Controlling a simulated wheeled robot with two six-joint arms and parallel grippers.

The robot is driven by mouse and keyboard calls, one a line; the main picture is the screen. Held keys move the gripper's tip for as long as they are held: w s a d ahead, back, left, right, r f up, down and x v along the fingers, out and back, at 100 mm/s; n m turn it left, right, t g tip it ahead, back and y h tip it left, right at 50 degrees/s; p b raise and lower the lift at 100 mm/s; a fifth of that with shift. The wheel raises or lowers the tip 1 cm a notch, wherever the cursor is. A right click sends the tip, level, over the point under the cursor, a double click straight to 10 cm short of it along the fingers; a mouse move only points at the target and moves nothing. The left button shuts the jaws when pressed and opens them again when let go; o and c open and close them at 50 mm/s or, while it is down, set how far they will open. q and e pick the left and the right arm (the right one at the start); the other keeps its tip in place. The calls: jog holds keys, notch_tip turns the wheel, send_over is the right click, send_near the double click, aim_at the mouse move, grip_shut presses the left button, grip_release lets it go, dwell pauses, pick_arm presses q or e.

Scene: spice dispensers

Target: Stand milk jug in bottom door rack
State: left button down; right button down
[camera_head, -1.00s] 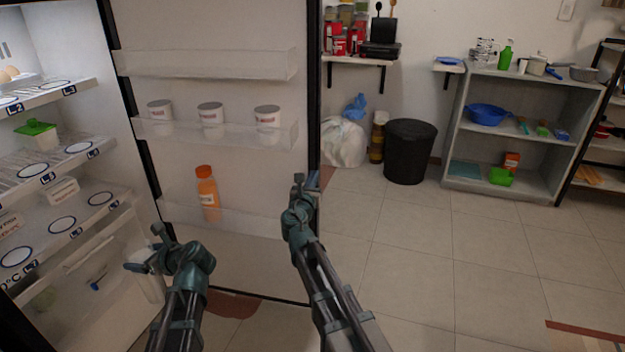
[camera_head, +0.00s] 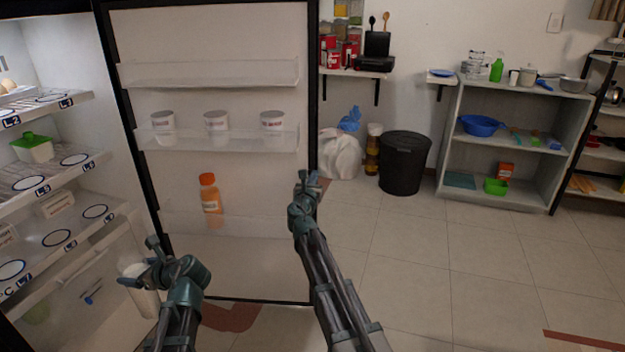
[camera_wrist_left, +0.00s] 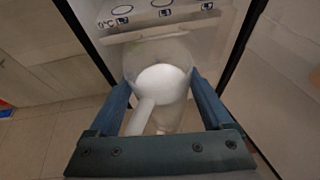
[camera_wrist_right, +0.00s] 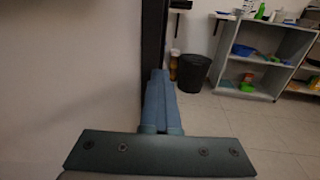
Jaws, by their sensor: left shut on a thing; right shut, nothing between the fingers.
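The milk jug (camera_head: 142,292) is a pale, whitish bottle, partly hidden behind my left gripper in the head view. My left gripper (camera_head: 134,277) is shut on it and holds it upright in front of the fridge's lower part. In the left wrist view the jug (camera_wrist_left: 163,86) sits between the two fingers, its white top facing the camera. The bottom door rack (camera_head: 262,222) is a clear bin low on the open door, with an orange bottle (camera_head: 211,197) standing at its left part. My right gripper (camera_head: 308,179) is shut and empty near the door's right edge.
The middle rack (camera_head: 225,142) holds three white tubs; the top rack (camera_head: 215,74) is empty. Fridge shelves (camera_head: 60,195) stand at the left. The bottom rack is clear right of the orange bottle. A black bin (camera_head: 404,163) stands beyond the door.

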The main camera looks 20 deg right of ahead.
jog(key=shift+r+x, duration=0.25)
jog(key=shift+x, duration=0.85)
jog(key=s+d+v, duration=0.1)
jog(key=v, duration=1.5)
jog(key=s+a+f+m+g, duration=0.2)
jog(key=s+f+m+g, duration=0.6)
jog(key=s+f+m, duration=0.7)
jog(key=s+a+f+m+g+y, duration=0.3)
jog(key=s+a+m+g, duration=0.1)
jog(key=s+a+m, duration=0.2)
jog(key=s+a+f+m+g+y, duration=0.3)
jog(key=s+a+f+m+g, duration=0.1)
jog(key=s+a, duration=0.3)
jog(key=shift+s+a+f+m, duration=0.15)
jog(key=shift+s+f+m, duration=0.05)
jog(key=shift+s+m, duration=0.8)
